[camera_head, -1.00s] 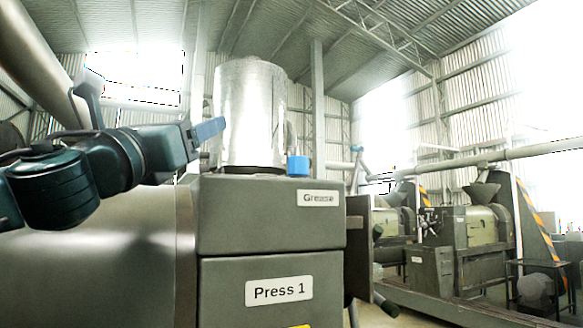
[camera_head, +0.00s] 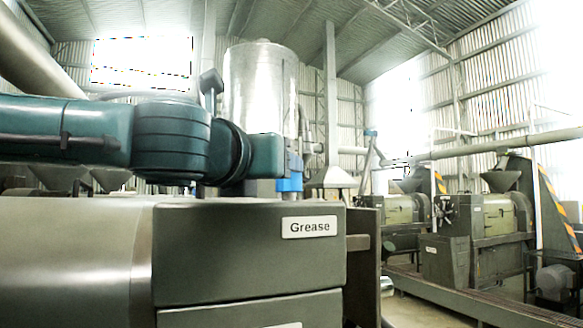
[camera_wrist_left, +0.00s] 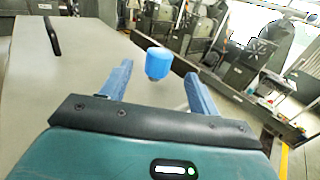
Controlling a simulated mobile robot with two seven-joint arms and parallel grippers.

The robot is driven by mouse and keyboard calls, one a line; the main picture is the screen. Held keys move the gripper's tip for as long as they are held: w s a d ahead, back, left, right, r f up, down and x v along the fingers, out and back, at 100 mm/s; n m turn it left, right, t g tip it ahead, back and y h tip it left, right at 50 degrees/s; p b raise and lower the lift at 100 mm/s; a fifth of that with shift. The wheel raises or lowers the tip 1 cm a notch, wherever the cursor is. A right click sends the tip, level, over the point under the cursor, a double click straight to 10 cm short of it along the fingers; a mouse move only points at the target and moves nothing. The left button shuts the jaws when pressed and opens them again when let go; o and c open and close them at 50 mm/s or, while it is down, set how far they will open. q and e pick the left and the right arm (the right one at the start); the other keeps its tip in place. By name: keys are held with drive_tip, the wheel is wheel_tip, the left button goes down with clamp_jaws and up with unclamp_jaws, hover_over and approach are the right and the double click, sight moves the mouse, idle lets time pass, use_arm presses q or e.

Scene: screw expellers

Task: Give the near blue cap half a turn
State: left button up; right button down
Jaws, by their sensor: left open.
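A blue cap (camera_head: 290,184) sits on top of the grey press housing, near its right edge in the head view. The cap also shows in the left wrist view (camera_wrist_left: 158,62), ahead of and between the fingertips. My left gripper (camera_head: 294,164) reaches in from the left, just above and at the cap in the head view. In the left wrist view its two blue fingers (camera_wrist_left: 157,76) are spread, with a gap to either side of the cap. Whether a finger touches the cap cannot be told. My right gripper is out of view.
The grey press housing (camera_head: 250,240) with a "Grease" label (camera_head: 309,227) lies under my left arm. A shiny metal cylinder (camera_head: 262,85) stands behind the arm. A dark handle (camera_wrist_left: 52,36) shows on the housing top. More presses (camera_head: 490,225) stand farther right.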

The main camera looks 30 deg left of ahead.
use_arm(q)
drive_tip(key=w, duration=0.6)
drive_tip(key=w+a, duration=0.1)
drive_tip(key=w, duration=0.1)
drive_tip(key=shift+w+p, duration=0.4)
drive_tip(key=shift+c, duration=0.5)
drive_tip(key=c, duration=0.8)
drive_tip(key=shift+c, duration=0.2)
drive_tip(key=shift+h, duration=0.3)
